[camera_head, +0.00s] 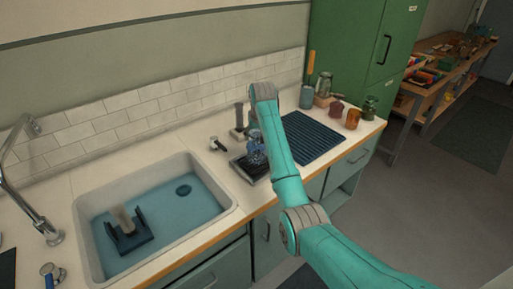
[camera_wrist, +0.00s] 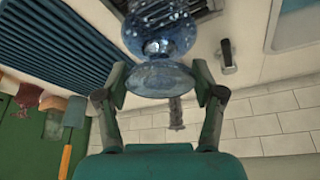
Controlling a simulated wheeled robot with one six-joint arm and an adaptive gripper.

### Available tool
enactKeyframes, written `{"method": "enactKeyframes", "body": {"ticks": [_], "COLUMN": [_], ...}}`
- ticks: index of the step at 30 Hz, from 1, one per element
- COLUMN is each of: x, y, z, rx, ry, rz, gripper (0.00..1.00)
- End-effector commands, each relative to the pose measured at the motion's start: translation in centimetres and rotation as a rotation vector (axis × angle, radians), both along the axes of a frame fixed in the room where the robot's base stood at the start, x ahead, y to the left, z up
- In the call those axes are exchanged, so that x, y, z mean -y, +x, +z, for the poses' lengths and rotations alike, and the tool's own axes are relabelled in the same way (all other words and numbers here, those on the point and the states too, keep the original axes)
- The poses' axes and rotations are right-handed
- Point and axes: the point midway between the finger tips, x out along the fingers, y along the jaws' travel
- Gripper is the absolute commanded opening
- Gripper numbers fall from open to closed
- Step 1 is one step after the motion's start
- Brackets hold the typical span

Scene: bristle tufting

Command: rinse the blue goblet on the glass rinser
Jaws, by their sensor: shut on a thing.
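The blue goblet (camera_head: 256,148) is clear blue glass. In the head view it is over the glass rinser (camera_head: 243,170), a dark grated tray set in the counter beside the sink. In the wrist view my gripper (camera_wrist: 160,83) is shut on the goblet's round foot, one finger on each side. The goblet (camera_wrist: 160,28) is upside down, with its bowl away from my gripper and toward the grate (camera_wrist: 207,6). Pale specks show on the bowl. I cannot tell whether the rim touches the grate. My arm hides most of the gripper in the head view.
A dark blue ribbed mat (camera_head: 314,138) lies right of the rinser and is bare. Several vessels stand beyond it, including an amber one (camera_head: 353,118). A small black-handled tap (camera_head: 218,144) stands behind the rinser. The sink (camera_head: 205,205) at left holds water and a dark brush fixture (camera_head: 128,232).

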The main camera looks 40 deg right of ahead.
Motion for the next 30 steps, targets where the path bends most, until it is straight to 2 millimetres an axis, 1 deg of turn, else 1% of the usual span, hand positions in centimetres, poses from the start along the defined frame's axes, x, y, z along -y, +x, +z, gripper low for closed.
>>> {"method": "enactKeyframes", "body": {"ticks": [1,15,19,30], "x": [0.0,0.0,0.0,0.0], "y": [0.1,0.1,0.1,0.0], "z": [0.5,3.7,4.0,4.1], "rx": [0.004,0.004,0.004,0.004], "ry": [-0.002,-0.002,-0.002,-0.002], "rz": [0.0,0.0,0.0,0.0], "gripper": [0.35,0.35,0.35,0.35]}}
